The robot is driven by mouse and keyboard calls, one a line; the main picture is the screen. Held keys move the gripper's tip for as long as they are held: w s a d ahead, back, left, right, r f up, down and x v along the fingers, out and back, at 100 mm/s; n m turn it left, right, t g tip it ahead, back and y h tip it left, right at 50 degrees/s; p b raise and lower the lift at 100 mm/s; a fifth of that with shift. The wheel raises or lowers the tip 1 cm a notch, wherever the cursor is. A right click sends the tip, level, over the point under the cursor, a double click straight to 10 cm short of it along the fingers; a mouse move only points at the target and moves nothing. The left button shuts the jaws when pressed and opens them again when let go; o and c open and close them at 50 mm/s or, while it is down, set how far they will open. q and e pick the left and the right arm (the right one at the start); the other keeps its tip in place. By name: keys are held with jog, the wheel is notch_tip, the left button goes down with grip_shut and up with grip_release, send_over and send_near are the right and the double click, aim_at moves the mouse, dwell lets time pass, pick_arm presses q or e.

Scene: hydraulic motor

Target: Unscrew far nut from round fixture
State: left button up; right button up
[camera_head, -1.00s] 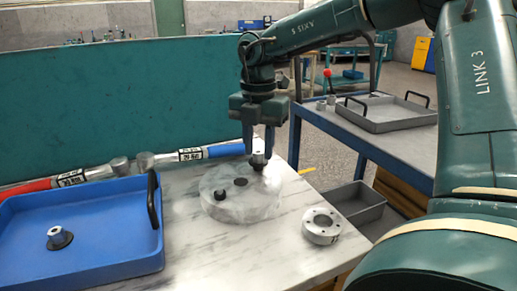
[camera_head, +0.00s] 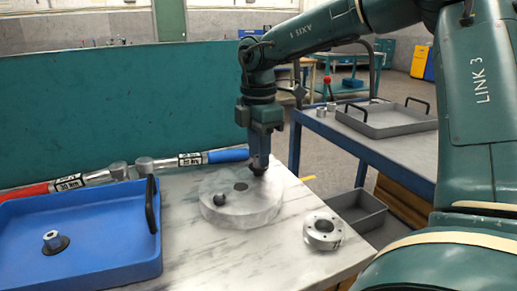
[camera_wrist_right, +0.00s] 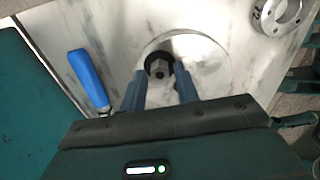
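The pale round fixture (camera_head: 245,208) lies on the marble-topped table, with a dark central hole (camera_head: 241,186) and a dark stud (camera_head: 219,199) on its near side. The far nut (camera_wrist_right: 160,69), silver hex with a dark flange, is at the fixture's far right edge. My right gripper (camera_head: 259,166) points straight down over it. In the wrist view, the two blue fingers (camera_wrist_right: 160,80) stand apart on either side of the nut, with what looks like a narrow gap. A finger mostly hides the nut in the head view. My left gripper is not in view.
A blue tray (camera_head: 110,268) at the left holds another flanged nut (camera_head: 53,241). Two torque wrenches, red-handled (camera_head: 70,182) and blue-handled (camera_head: 195,158), lie behind it. A grey ring with holes (camera_head: 323,230) sits right of the fixture, near the table edge.

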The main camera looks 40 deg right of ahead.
jog(key=shift+c, duration=0.4)
grip_shut()
jog(key=n+p, duration=0.1)
jog(key=n, duration=0.3)
jog(key=shift+r, duration=0.1)
jog(key=shift+n, duration=0.9)
jog(key=shift+n+p, duration=0.55)
jog(key=shift+n, duration=0.25)
jog(key=n, duration=0.2)
jog(key=shift+n, duration=0.4)
jog(key=shift+o, duration=0.4)
grip_release()
